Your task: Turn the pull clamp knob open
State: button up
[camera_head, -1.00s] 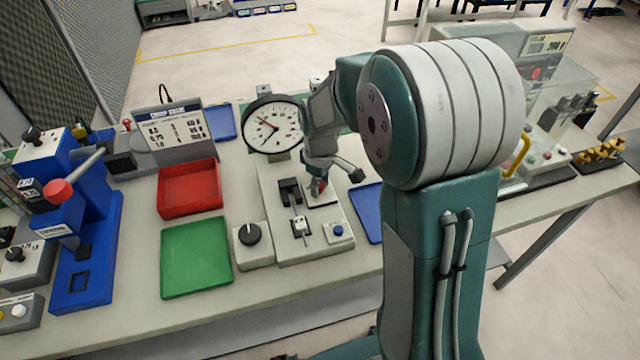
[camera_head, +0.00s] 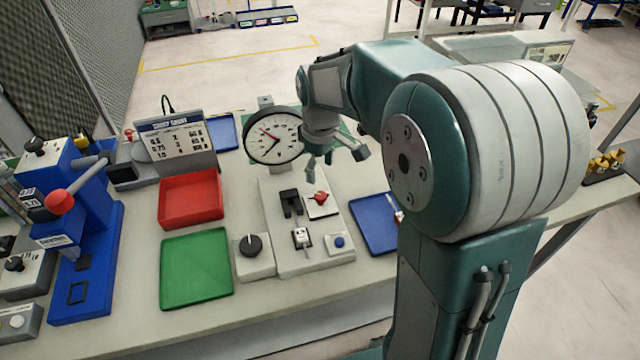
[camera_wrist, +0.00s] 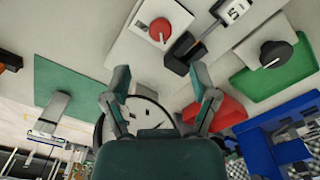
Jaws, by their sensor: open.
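A red knob (camera_head: 321,198) sits on a white square plate on the grey fixture block (camera_head: 290,266). It also shows in the wrist view (camera_wrist: 160,30), on its plate (camera_wrist: 148,18). Beside it stand a black clamp block (camera_head: 290,203) and a small white piece with dark marks (camera_head: 301,238). My gripper (camera_head: 335,166) is open and empty, above and behind the red knob, clear of it. In the wrist view its two fingers (camera_wrist: 160,85) are spread apart, with the knob beyond their tips. No label tells which part is the pull clamp knob.
A black dial knob (camera_head: 251,244) and a blue button (camera_head: 339,241) are near the fixture's front. A round gauge (camera_head: 273,136) stands behind. Red (camera_head: 190,201) and green (camera_head: 196,268) trays lie left, a blue tray (camera_head: 376,224) right.

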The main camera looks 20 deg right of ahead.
jog(key=shift+r, duration=1.5)
jog(key=s+r+m+t, duration=0.2)
jog(key=s+m, duration=0.2)
jog(key=s, duration=0.6)
jog(key=s+r+m+t, duration=0.3)
jog(key=s, duration=0.8)
jog(key=shift+m+t, duration=0.3)
jog(key=shift+m, duration=0.1)
jog(key=shift+w, duration=0.1)
